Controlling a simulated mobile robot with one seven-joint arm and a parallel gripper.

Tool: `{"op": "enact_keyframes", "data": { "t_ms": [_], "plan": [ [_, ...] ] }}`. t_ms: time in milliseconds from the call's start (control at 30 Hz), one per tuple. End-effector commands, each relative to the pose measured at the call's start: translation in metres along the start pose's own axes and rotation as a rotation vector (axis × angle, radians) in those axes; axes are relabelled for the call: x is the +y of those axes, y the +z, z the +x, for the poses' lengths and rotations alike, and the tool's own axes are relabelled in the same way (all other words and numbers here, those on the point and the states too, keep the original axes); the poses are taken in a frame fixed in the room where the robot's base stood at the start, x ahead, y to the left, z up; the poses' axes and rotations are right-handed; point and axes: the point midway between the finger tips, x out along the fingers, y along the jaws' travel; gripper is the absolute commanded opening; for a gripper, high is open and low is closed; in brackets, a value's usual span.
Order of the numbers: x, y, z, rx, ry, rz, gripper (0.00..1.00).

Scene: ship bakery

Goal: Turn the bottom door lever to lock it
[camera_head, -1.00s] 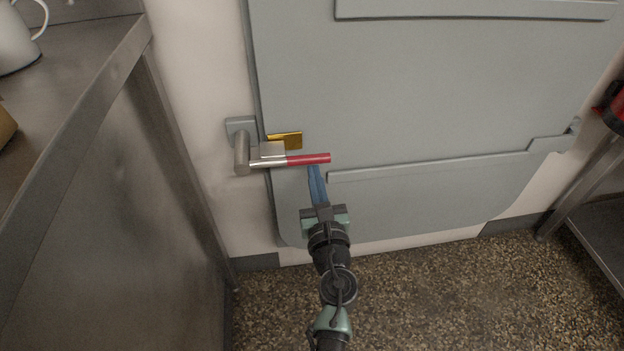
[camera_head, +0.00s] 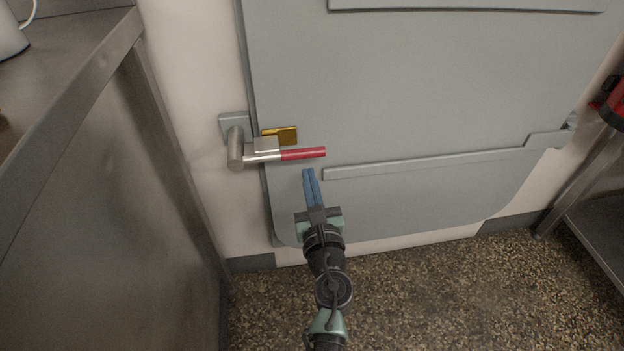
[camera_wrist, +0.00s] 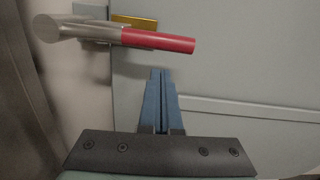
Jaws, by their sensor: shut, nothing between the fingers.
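The bottom door lever (camera_head: 302,154) has a red grip on a silver shaft and lies about level, pointing right from its pivot (camera_head: 236,148) on the door's left edge. A brass plate (camera_head: 281,135) sits just behind it. The grey door (camera_head: 430,90) looks closed against the frame. My gripper (camera_head: 308,172) is shut and empty, its blue fingers pointing up just below the red grip, with a small gap visible. In the wrist view the red grip (camera_wrist: 160,41) is above and ahead of the fingertips (camera_wrist: 161,72), apart from them in the picture.
A metal table (camera_head: 590,185) and a red object (camera_head: 613,103) are at the right. The speckled floor (camera_head: 450,295) before the door is clear.

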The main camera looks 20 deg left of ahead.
Motion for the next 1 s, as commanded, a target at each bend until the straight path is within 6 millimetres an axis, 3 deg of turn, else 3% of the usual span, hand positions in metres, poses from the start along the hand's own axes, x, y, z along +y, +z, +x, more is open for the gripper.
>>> {"op": "enact_keyframes", "data": {
  "t_ms": [33, 100, 167, 400, 600, 1000],
  "plan": [
    [0.002, -0.017, 0.000, 0.001, 0.000, 0.000, 0.00],
    [0.005, -0.029, 0.000, 0.003, -0.001, 0.000, 0.00],
    [0.003, -0.017, -0.015, 0.006, -0.003, 0.001, 0.00],
    [0.003, -0.018, -0.063, 0.006, -0.003, 0.001, 0.00],
    [0.003, -0.018, -0.090, 0.005, -0.003, 0.002, 0.00],
    [0.004, -0.018, -0.100, 0.004, -0.001, -0.001, 0.00]
  ]
}}
